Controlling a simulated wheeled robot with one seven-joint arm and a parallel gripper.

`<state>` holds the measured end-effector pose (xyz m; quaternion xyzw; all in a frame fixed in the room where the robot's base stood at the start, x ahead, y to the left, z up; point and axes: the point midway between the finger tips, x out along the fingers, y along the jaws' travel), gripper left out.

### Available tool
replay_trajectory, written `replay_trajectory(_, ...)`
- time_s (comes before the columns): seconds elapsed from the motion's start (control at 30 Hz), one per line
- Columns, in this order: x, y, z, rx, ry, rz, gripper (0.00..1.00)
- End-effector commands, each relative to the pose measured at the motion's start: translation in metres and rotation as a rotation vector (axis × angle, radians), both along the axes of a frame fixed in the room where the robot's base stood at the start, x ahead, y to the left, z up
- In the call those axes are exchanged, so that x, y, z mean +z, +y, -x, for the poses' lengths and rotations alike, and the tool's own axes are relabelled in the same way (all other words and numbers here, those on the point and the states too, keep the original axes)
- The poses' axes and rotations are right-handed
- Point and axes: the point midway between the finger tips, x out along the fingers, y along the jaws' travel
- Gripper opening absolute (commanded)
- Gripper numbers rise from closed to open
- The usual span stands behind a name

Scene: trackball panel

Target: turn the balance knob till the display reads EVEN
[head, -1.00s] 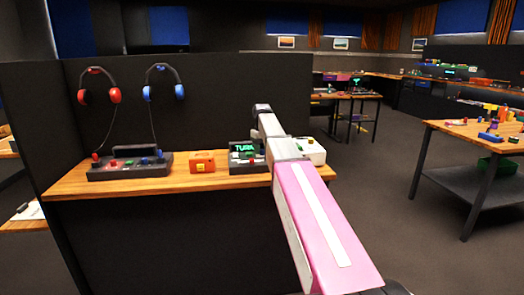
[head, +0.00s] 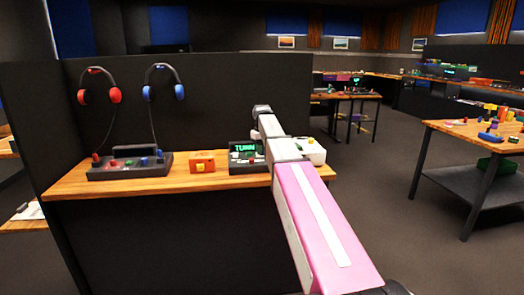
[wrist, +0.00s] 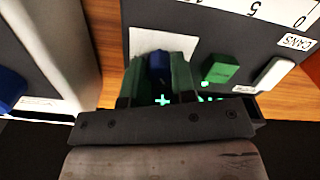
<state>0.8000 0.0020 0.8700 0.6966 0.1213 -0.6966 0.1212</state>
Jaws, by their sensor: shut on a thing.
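In the wrist view, my gripper (wrist: 158,80) has its two green fingers shut on a blue knob (wrist: 157,64). The knob stands on a dark panel (wrist: 205,22) in front of a white plate (wrist: 165,38). No name for the knob is readable. In the head view, a dark box with a lit display (head: 245,148) stands on the desk beside my arm. Its green letters look like TURN, though they are small and blurred. My arm hides the gripper and the knob in the head view.
A green button (wrist: 221,68) and a white switch (wrist: 273,74) sit close to the right of the fingers. A blue part (wrist: 10,88) is on a grey device at left. An orange box (head: 202,162) and a dark control box (head: 130,167) stand on the desk.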

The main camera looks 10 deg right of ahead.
Motion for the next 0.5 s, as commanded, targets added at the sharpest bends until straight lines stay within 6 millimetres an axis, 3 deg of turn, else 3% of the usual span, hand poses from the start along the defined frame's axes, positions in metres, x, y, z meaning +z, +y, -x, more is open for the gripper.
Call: replay_trajectory(0.5, 0.0006, -0.0004, -0.0004, -0.37, 0.0, 0.001, 0.01)
